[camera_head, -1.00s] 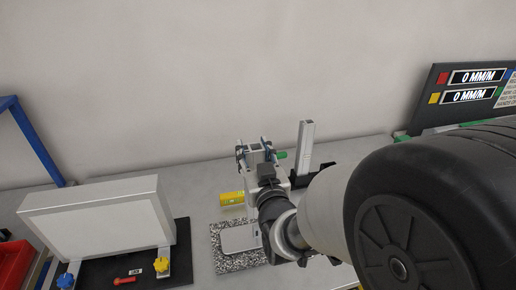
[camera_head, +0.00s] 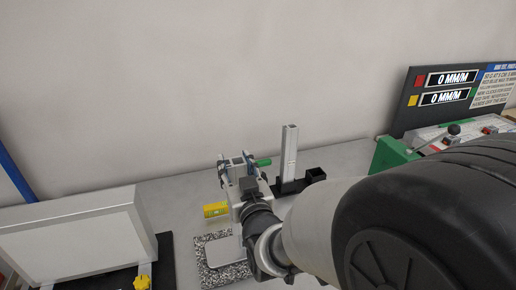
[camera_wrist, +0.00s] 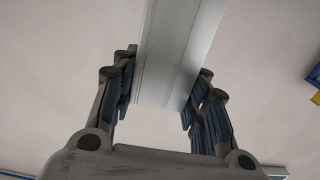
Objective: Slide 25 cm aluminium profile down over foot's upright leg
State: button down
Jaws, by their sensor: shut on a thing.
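My gripper (camera_head: 237,168) is shut on the aluminium profile (camera_head: 237,161), whose square hollow top end shows between the fingers. In the wrist view the pale grooved profile (camera_wrist: 180,45) lies between the two blue-padded fingers (camera_wrist: 163,88). The foot's pale flat plate (camera_head: 226,252) lies on a speckled slab below my gripper. The foot's upright leg is hidden or cannot be told apart behind my wrist and the profile. I cannot tell whether the profile is around the leg or above it.
Another profile (camera_head: 289,152) stands upright in a black holder (camera_head: 286,187) just right of my gripper. A yellow level (camera_head: 216,210) is left of it. A white panel (camera_head: 75,238) stands at left. A display board (camera_head: 443,97) and a green block (camera_head: 391,156) are at right.

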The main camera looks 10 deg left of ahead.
jog(key=shift+f+b, duration=1.2)
jog(key=shift+f, duration=0.15)
jog(key=shift+b, duration=1.15)
dwell(0.6)
jog(key=shift+f+b, duration=0.4)
jog(key=shift+f, duration=2.4)
jog(key=c, duration=0.9)
grip_release()
jog(key=shift+o, duration=0.2)
